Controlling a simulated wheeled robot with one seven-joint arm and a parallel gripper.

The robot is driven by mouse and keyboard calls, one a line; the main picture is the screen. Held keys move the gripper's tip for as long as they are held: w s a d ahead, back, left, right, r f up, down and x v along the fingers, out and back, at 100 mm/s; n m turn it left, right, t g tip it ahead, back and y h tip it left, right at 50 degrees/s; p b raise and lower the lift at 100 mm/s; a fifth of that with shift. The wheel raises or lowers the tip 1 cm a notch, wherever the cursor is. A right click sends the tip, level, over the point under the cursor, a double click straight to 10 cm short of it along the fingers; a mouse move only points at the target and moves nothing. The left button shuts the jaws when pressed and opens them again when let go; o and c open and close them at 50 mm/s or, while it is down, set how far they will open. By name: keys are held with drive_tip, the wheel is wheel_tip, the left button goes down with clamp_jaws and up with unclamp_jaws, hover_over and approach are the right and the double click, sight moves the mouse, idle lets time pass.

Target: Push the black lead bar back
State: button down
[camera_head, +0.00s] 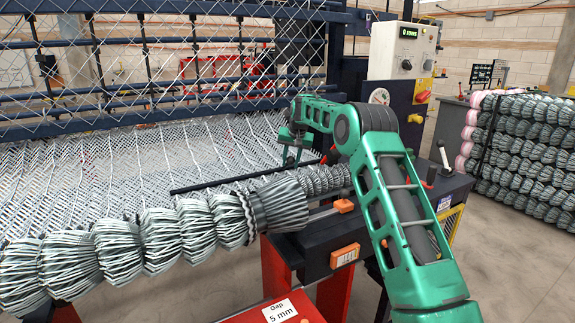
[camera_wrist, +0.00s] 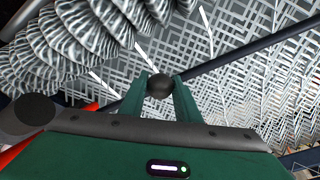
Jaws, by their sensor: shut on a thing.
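The black lead bar (camera_head: 225,182) is a long thin rod lying slantwise over the wire mesh, behind the rolled mesh. It also shows in the wrist view (camera_wrist: 245,48), running up to the right. My gripper (camera_head: 288,160) points down at the bar's right part. In the wrist view my gripper (camera_wrist: 160,92) has its two green fingers on either side of a round black knob (camera_wrist: 160,86), shut on it. The knob lies in line with the bar and seems to be part of it. The fingertips are small in the head view.
Rolled chainlink mesh (camera_head: 180,235) lies along the front, close to the bar. Woven mesh (camera_head: 110,165) spreads behind it and hangs from a dark frame (camera_head: 60,130). A control box (camera_head: 400,50) stands behind my arm. Stacked mesh rolls (camera_head: 525,145) stand at right.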

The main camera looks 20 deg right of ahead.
drive_tip(key=c, duration=1.4)
unclamp_jaws()
drive_tip(key=shift+w+a+r, duration=0.15)
drive_tip(key=shift+w+a, duration=0.05)
drive_tip(key=shift+w, duration=0.15)
drive_tip(key=shift+o, duration=0.2)
drive_tip(key=shift+s+d, duration=0.1)
drive_tip(key=v, duration=1)
drive_tip(key=shift+s+r, duration=0.15)
drive_tip(key=shift+r, duration=0.1)
drive_tip(key=shift+s, duration=0.1)
